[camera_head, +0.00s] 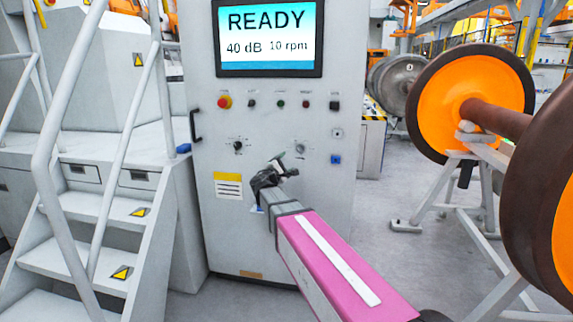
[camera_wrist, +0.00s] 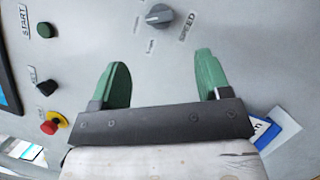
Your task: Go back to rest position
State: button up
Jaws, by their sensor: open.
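My gripper (camera_head: 272,176) is at the front of the grey control cabinet (camera_head: 225,235), at the end of my pink arm link. In the wrist view its two green fingers (camera_wrist: 163,65) stand wide apart with nothing between them. A dark knob (camera_wrist: 159,16) marked SPEED lies on the panel just beyond the fingertips, apart from them. In the head view a knob (camera_head: 300,149) shows just above and right of my gripper. The panel right behind my gripper is partly hidden.
The cabinet's screen (camera_head: 266,32) reads READY, 40 dB, 10 rpm. A red emergency button (camera_head: 224,102) sits below it. White stairs (camera_head: 100,220) with railings stand at left. An orange wheelset (camera_head: 455,100) rests on a grey stand (camera_head: 430,190) at right. Floor is clear between cabinet and stand.

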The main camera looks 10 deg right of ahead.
jog(key=s+d+f+m+g+y, duration=0.2)
jog(key=s+d+f+m+g, duration=0.35)
jog(key=f, duration=0.45)
jog(key=s+d+f+m+g+y, duration=0.1)
jog(key=s+d+f+m+g, duration=0.35)
jog(key=s+f, duration=0.4)
jog(key=s+a+f+m+g+y, duration=0.3)
jog(key=s+f+m+g+y, duration=0.3)
jog(key=s+f, duration=0.8)
jog(key=s+y, duration=0.1)
jog(key=y, duration=0.2)
jog(key=shift+f, duration=0.4)
